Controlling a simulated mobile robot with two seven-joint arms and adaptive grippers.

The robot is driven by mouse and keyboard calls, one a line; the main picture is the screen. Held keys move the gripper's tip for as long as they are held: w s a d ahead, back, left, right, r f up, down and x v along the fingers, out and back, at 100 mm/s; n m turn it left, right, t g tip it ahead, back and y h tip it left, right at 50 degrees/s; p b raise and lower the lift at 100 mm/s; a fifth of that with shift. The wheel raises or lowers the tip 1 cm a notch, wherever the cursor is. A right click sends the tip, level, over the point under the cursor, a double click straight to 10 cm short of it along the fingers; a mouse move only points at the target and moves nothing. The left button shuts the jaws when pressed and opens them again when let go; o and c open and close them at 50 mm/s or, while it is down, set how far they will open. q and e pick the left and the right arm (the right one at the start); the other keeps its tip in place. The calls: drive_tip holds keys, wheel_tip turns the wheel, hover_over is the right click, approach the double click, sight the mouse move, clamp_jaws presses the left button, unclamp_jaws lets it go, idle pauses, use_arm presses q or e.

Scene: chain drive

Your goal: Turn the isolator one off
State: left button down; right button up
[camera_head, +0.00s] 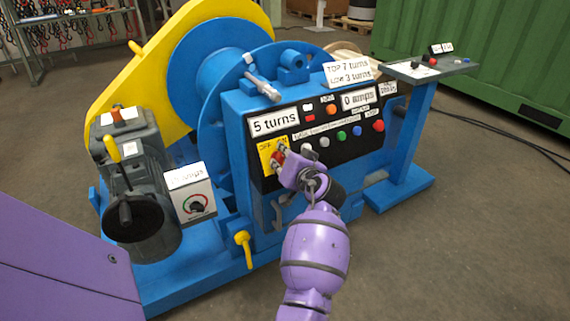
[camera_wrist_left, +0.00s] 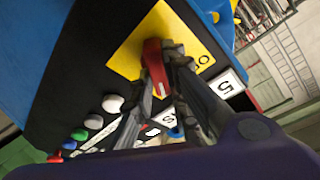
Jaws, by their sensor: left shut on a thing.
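The isolator is a red handle (camera_wrist_left: 152,58) on a yellow plate (camera_head: 266,164) at the left end of the black control panel (camera_head: 330,136). The plate reads OFF at its left and ON at its right in the head view; part of it is covered by my gripper. My left gripper (camera_head: 279,157) is at the isolator, its fingers closed on the red handle. In the left wrist view the fingertips (camera_wrist_left: 166,58) sit on either side of the handle. The handle's exact angle is hard to tell. My right gripper is not in view.
A grey motor (camera_head: 130,165) and dial box (camera_head: 193,193) stand left. A blue pedestal (camera_head: 408,135) stands right. The floor in front is open.

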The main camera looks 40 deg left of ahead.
use_arm(q)
drive_tip(key=n+b, duration=0.1)
drive_tip(key=b, duration=0.1)
drive_tip(key=n+b, duration=0.2)
drive_tip(key=n+g+y+b, duration=0.1)
drive_tip(key=n+b, duration=0.1)
drive_tip(key=shift+f, duration=0.3)
drive_tip(key=n+g+b, duration=0.1)
drive_tip(key=n+b, duration=0.5)
drive_tip(key=n, duration=0.1)
drive_tip(key=shift+s+r+g, duration=0.1)
drive_tip(key=shift+s+g, duration=0.05)
drive_tip(key=shift+g, duration=0.25)
drive_tip(key=shift+a+n+y+b, duration=0.1)
drive_tip(key=shift+n+y+b, duration=0.2)
drive_tip(key=shift+n+b, duration=0.7)
drive_tip(key=n+g+b, duration=0.1)
drive_tip(key=n, duration=0.2)
drive_tip(key=shift+s+r, duration=0.1)
drive_tip(key=shift+n+b, duration=0.3)
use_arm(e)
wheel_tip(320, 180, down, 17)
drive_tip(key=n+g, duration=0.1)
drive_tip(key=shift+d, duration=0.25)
use_arm(q)
drive_tip(key=shift+r, duration=0.1)
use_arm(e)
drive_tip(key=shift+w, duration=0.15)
